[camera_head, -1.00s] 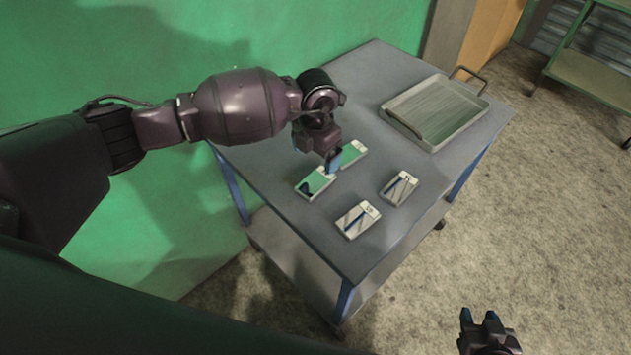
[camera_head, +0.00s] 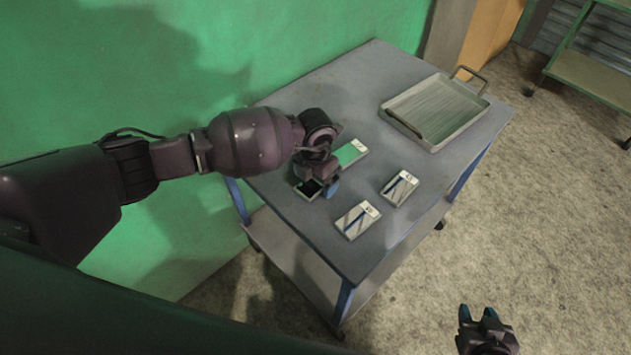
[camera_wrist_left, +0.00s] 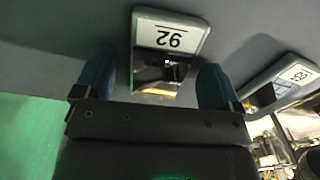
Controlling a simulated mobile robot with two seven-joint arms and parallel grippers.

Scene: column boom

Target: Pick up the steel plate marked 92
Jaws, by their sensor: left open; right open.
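The steel plate marked 92 (camera_wrist_left: 168,40) shows upside down in the left wrist view, lying between the two blue fingertips of my left gripper (camera_wrist_left: 165,85). In the head view the plate (camera_head: 307,190) is partly hidden under the wrist and fingers of my left gripper (camera_head: 318,185). That gripper is open, with a finger on each side of the plate; I cannot tell whether either touches it. My right gripper (camera_head: 480,318) is open and empty at the bottom right of the head view, away from the table.
Other plates lie on the grey table (camera_head: 300,115): one behind (camera_head: 352,153), one to the right (camera_head: 399,187), one in front (camera_head: 357,220). A plate with an unclear number (camera_wrist_left: 285,84) shows in the left wrist view. A metal tray (camera_head: 455,134) stands at the back right.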

